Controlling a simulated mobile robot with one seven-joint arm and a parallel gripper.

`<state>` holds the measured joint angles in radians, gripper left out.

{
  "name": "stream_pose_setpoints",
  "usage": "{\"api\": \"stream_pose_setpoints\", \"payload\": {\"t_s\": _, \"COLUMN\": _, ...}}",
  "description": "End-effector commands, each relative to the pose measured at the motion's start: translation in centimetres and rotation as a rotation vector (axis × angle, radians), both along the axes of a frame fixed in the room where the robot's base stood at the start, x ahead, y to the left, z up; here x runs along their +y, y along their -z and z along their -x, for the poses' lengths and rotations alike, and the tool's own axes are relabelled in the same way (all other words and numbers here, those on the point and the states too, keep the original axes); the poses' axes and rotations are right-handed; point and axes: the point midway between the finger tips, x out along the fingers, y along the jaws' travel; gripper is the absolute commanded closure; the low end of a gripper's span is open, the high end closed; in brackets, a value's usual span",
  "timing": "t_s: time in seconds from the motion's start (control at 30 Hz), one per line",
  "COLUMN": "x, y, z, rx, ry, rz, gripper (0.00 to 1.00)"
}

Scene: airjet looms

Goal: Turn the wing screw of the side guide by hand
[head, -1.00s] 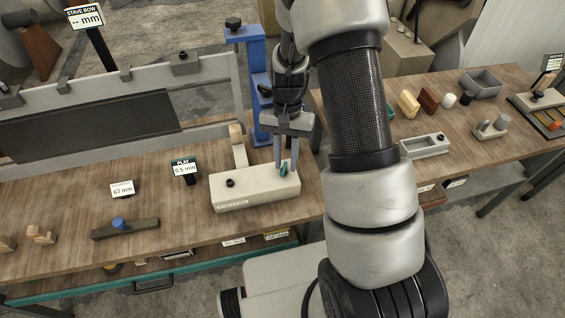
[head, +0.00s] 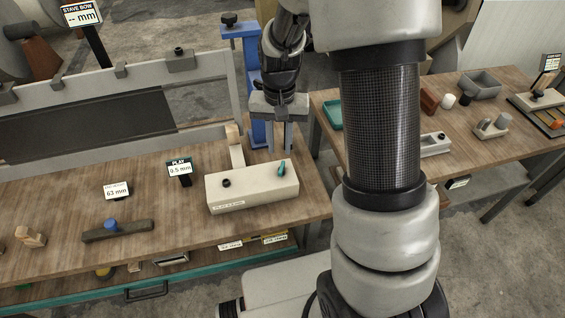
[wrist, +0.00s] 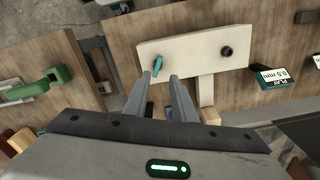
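The side guide is a cream block (head: 250,190) on the left bench, with a slim wooden-toned arm behind it. Its teal wing screw (head: 282,168) stands on the right part of the top, and a black knob (head: 226,183) is at the left. My gripper (head: 281,150) is open and empty, pointing down behind and above the wing screw, apart from it. In the wrist view the wing screw (wrist: 157,66) shows just beyond the fingertips (wrist: 160,75), nearer the left finger, and the black knob (wrist: 226,51) is to the right.
A PLAY sign (head: 180,168) reads 0.5 mm left of the block. Another sign (head: 117,190) reads 63 mm. A dark bar with a blue knob (head: 110,224) lies in front. A blue post (head: 245,80) stands behind my gripper. The right bench (head: 465,150) holds several small parts.

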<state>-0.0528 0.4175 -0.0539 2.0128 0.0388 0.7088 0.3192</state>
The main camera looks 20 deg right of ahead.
Motion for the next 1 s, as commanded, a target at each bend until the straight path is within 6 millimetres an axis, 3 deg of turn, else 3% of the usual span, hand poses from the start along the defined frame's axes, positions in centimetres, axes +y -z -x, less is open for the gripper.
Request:
{"api": "stream_pose_setpoints", "payload": {"t_s": 0.1, "x": -0.2, "y": 2.4, "z": 0.1, "rx": 0.003, "ry": 0.004, "rz": 0.001, "gripper": 0.76}}
{"api": "stream_pose_setpoints", "payload": {"t_s": 0.53, "x": -0.4, "y": 7.9, "z": 0.2, "rx": 0.004, "ry": 0.008, "rz": 0.003, "gripper": 0.76}}
{"api": "stream_pose_setpoints", "payload": {"t_s": 0.93, "x": -0.5, "y": 7.6, "z": 0.1, "rx": 0.003, "ry": 0.009, "rz": 0.003, "gripper": 0.76}}
{"api": "stream_pose_setpoints", "payload": {"t_s": 1.0, "x": -0.5, "y": 7.6, "z": 0.1, "rx": 0.003, "ry": 0.009, "rz": 0.003, "gripper": 0.84}}
